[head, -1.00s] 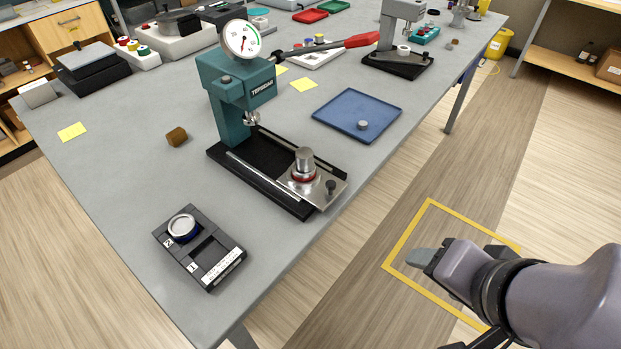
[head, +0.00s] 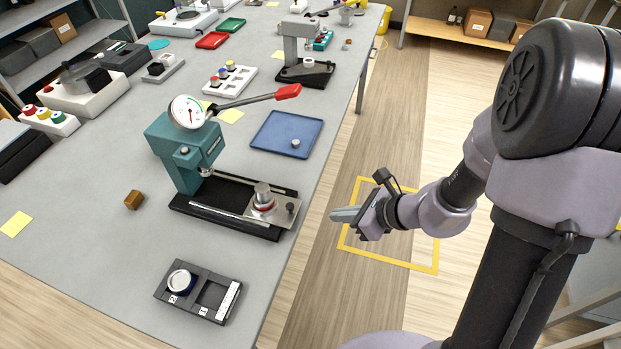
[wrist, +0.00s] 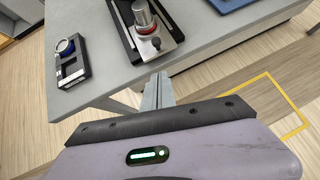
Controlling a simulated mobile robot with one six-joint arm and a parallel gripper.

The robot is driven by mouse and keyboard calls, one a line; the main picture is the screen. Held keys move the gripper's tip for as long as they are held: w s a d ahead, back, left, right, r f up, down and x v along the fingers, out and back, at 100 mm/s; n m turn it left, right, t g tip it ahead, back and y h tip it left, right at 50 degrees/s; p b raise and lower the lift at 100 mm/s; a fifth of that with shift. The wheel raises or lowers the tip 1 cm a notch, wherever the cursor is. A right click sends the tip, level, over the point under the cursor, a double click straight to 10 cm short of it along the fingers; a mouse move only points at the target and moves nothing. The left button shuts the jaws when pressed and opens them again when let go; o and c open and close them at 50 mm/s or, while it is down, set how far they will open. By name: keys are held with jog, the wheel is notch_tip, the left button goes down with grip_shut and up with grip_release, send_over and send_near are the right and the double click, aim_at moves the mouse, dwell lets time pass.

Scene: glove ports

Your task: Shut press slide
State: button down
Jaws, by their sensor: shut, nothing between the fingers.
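The teal press (head: 188,152) with a dial gauge and a red-handled lever stands on the grey table. Its slide (head: 273,210), a metal plate with a dark knob, is pulled out at the front end of the black base, toward the table's edge. A metal cylinder (head: 263,195) stands on the slide, in a red-rimmed seat. The slide also shows in the wrist view (wrist: 159,42). My gripper (head: 334,215) is shut and empty, off the table's edge to the right of the slide and apart from it. In the wrist view its fingers (wrist: 157,92) point toward the table.
A black two-slot holder (head: 213,296), with a round ringed part in slot 2, lies near the front edge. A blue tray (head: 270,140) with a small metal piece lies behind the slide. Floor beside the table is open.

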jog(key=b+x, duration=0.1)
jog(key=x, duration=0.3)
jog(key=r+b+x, duration=0.1)
jog(key=x, duration=0.3)
jog(key=w+a+b+x, duration=0.1)
jog(key=x, duration=0.2)
jog(key=shift+w+a, duration=0.15)
jog(key=shift+a, duration=0.15)
jog(key=shift+w+a, duration=0.15)
jog(key=shift+a, duration=0.1)
jog(key=b, duration=0.2)
send_near(249, 204)
jog(key=w+a, duration=0.1)
jog(key=a, duration=0.1)
jog(key=w+a+f, duration=0.1)
jog(key=a, duration=0.1)
jog(key=w+a+f, duration=0.1)
jog(key=w+a, duration=0.1)
jog(key=shift+w+a+r, duration=0.1)
jog(key=shift+a+r, duration=0.05)
jog(key=shift+a, duration=0.1)
